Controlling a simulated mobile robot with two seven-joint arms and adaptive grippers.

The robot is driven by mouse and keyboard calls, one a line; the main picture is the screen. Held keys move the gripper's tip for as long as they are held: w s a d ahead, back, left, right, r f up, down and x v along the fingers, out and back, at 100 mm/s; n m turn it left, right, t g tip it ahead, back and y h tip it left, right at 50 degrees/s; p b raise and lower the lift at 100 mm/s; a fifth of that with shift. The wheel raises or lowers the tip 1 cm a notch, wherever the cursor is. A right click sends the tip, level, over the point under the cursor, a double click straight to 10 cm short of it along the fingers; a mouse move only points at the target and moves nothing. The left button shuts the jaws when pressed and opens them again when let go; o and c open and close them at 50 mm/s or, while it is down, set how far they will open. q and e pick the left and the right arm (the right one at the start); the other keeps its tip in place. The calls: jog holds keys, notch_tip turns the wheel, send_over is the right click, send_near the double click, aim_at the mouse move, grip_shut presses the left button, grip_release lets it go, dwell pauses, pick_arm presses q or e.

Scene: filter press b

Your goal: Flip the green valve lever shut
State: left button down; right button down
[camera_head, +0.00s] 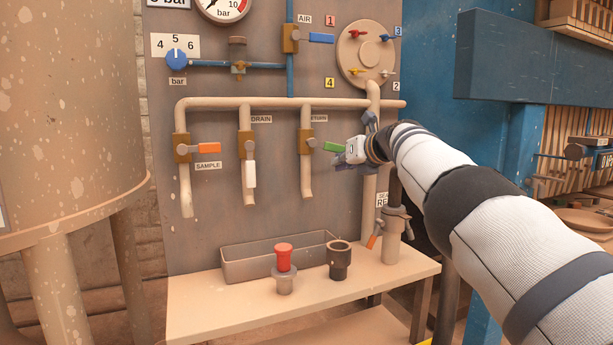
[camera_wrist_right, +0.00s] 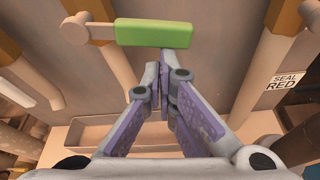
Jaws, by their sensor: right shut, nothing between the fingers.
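The green valve lever (camera_head: 334,147) sticks out sideways to the right from the valve on the pipe under the partly hidden RETURN label (camera_head: 318,118). In the right wrist view the lever (camera_wrist_right: 154,37) lies crosswise just beyond my fingertips. My right gripper (camera_head: 342,158) is at the lever's free right end. Its fingers (camera_wrist_right: 165,78) are shut with nothing between them. I cannot tell whether they touch the lever. My left gripper is not in view.
An orange lever (camera_head: 209,148) points sideways on the SAMPLE pipe, and a white lever (camera_head: 250,174) hangs down on the DRAIN pipe. A blue lever (camera_head: 320,38) is above. A grey tray (camera_head: 262,271), a red-topped piece (camera_head: 284,257) and a dark cup (camera_head: 339,262) stand on the shelf below.

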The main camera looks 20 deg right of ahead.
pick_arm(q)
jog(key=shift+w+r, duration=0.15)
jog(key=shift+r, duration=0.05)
pick_arm(e)
jog(key=shift+d+r+n+h, duration=0.35)
jog(key=shift+r+n+h, duration=0.25)
jog(key=shift+r+n, duration=0.2)
